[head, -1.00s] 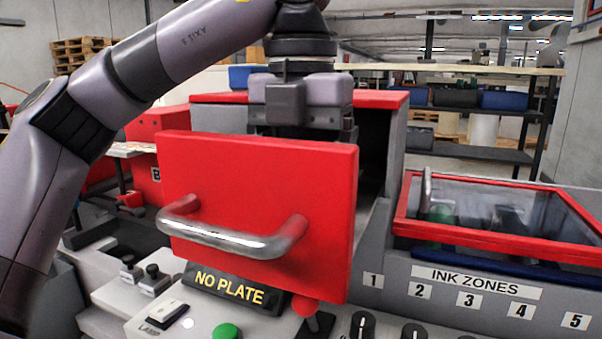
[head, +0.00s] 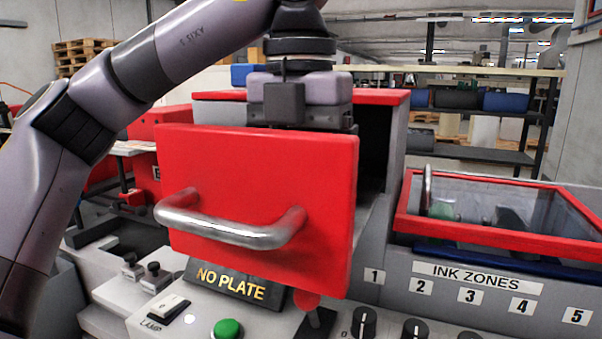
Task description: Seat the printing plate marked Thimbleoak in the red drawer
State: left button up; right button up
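The red drawer (head: 255,185) is pulled out of the machine, its red front with a chrome handle (head: 230,228) facing me. My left arm comes in from the left and reaches over the drawer. My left gripper's body points down behind the top edge of the drawer front. Its fingers are hidden by that front, so I cannot see whether it holds anything. The plate marked Thimbleoak is not visible. A sign reading "NO PLATE" (head: 231,281) sits below the drawer front. My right gripper is not in view.
A red-framed clear cover (head: 500,243) stands at the right above the "INK ZONES" label (head: 478,277). A green button (head: 228,329) and black knobs (head: 364,322) line the front panel. A red lever knob (head: 306,301) sits just under the drawer front.

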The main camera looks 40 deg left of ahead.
pick_arm(q)
jog(key=shift+d+f, duration=0.1)
jog(key=shift+f, duration=0.65)
jog(key=o, duration=1.1)
jog(key=shift+d, duration=0.2)
notch_tip(320, 180, up, 7)
jog(key=shift+s+r+p, duration=0.15)
jog(key=shift+p, duration=1.1)
jog(key=shift+a+r, duration=0.1)
jog(key=shift+r, duration=0.55)
